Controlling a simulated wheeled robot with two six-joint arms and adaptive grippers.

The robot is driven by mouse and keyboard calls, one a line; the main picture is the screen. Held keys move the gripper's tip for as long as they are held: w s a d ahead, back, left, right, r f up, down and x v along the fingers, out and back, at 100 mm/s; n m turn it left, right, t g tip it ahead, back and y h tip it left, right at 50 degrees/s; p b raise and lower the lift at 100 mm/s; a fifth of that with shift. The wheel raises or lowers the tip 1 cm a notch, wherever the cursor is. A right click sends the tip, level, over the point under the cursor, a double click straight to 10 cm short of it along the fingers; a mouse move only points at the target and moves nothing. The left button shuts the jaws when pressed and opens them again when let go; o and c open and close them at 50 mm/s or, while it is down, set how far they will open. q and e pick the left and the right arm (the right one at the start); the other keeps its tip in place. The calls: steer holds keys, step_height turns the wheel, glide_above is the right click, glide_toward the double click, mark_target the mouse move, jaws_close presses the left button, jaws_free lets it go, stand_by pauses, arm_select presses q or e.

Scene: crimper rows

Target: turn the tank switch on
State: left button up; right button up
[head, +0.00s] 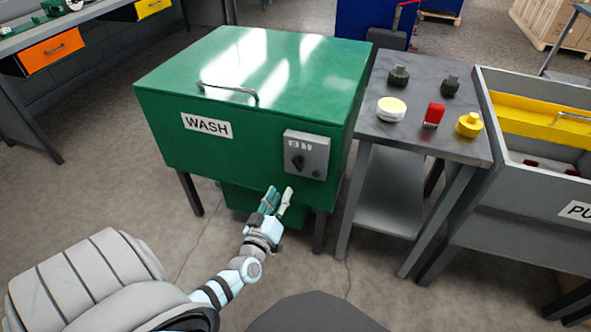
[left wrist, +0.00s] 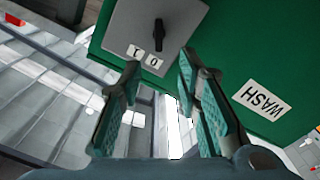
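The green tank (head: 250,110), marked WASH, stands in the middle of the head view with its lid down. A grey switch box (head: 319,152) is on the right of its front face. The black switch knob (head: 298,162) also shows in the left wrist view (left wrist: 158,34), with one end by the "0" label (left wrist: 154,60); the other label (left wrist: 134,51) sits beside it. My left gripper (head: 279,190) is open and empty, below and in front of the switch box, apart from it. Its two fingers (left wrist: 164,92) show spread in the left wrist view. My right gripper is out of view.
A handle (head: 229,91) is on the tank's lid. A grey side table (head: 384,123) stands close right of the tank with several small items on it. A grey bin (head: 520,180) is further right. The floor in front of the tank is clear.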

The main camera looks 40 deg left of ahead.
mark_target(296, 165)
arm_select(q)
steer(key=b+x, duration=0.4)
steer(key=x, duration=0.8)
steer(key=shift+w+d+f, duration=0.1)
steer(key=shift+w+f, duration=0.05)
steer(key=shift+w+b, duration=0.25)
steer(key=shift+b, duration=0.05)
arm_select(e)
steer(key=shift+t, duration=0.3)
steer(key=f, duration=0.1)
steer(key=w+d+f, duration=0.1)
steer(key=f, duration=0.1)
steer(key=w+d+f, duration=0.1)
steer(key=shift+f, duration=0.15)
arm_select(q)
jaws_close()
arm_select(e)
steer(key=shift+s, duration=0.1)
